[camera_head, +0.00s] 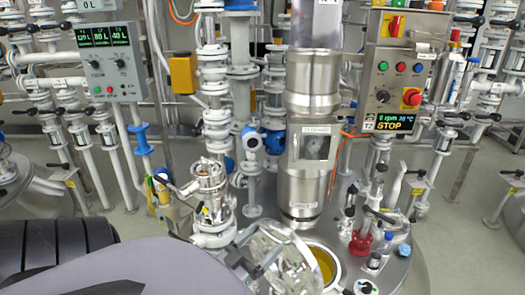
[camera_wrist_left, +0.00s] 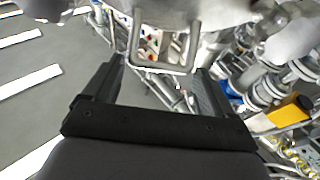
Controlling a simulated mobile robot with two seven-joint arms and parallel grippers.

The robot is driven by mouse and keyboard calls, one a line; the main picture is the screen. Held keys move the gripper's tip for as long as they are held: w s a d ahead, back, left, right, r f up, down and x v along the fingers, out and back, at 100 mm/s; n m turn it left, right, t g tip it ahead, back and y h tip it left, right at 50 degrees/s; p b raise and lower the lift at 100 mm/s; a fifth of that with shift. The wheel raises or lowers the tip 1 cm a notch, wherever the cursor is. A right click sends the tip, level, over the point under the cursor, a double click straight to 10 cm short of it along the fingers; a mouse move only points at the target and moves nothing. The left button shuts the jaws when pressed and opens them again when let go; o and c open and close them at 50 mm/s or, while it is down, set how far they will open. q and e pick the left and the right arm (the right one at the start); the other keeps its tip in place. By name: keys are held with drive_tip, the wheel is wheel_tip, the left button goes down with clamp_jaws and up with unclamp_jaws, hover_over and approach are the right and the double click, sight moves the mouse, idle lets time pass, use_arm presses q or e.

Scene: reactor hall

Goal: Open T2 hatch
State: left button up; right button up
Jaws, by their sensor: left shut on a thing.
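The hatch lid (camera_head: 283,258), a clear round glass in a metal frame, stands tilted up on the reactor top. Beside it on the right is the round hatch opening (camera_head: 324,266), with yellow contents inside. My left gripper (camera_head: 243,262) is at the lid's left side, partly hidden behind my grey arm. My right gripper is not in view.
A thick steel column (camera_head: 311,130) rises behind the opening. A control box (camera_head: 400,85) reading STOP stands at right. Pipes and valves (camera_head: 212,200) stand close at left.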

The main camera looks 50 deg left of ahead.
use_arm(q)
drive_tip(key=shift+s+f, duration=0.1)
drive_tip(key=shift+f, duration=0.3)
drive_tip(key=o, duration=1.3)
drive_tip(key=v, duration=0.7)
drive_tip(key=shift+b, duration=0.45)
